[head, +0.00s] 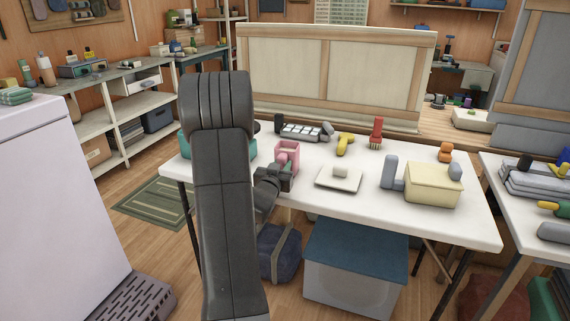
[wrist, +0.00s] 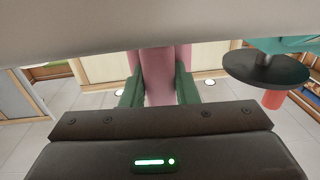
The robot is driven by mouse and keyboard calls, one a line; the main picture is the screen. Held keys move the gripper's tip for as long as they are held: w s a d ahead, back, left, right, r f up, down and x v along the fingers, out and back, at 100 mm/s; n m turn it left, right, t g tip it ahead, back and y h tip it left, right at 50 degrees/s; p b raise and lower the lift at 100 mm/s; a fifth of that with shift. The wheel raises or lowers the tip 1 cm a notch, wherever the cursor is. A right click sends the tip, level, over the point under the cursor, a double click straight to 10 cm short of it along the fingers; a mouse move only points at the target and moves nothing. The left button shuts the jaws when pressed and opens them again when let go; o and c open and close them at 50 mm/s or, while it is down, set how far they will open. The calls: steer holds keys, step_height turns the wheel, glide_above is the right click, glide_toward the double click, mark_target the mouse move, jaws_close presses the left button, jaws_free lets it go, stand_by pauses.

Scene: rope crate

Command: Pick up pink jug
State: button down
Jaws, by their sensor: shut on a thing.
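The pink jug (head: 288,151) is at the front left edge of the white table (head: 335,208) in the head view. My gripper (head: 286,176) reaches it from the front side and is shut on it. In the wrist view the pink jug (wrist: 158,78) stands between the green fingers of my gripper (wrist: 158,88), one finger on each side. Its upper part is cut off there by a pale surface. I cannot tell whether the jug rests on the table or is just above it.
A white tray (head: 338,184) with a small block lies right of the jug. A yellow thing (head: 345,143), a red brush (head: 376,133) and a grey rack (head: 302,132) lie behind. A teal container (head: 186,146) is left, partly behind my arm. A cream box (head: 432,184) is at the right.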

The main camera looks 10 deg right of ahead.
steer(key=shift+r, duration=0.15)
step_height(320, 180, up, 10)
steer(key=shift+f+p, duration=0.1)
steer(key=shift+p, duration=1.15)
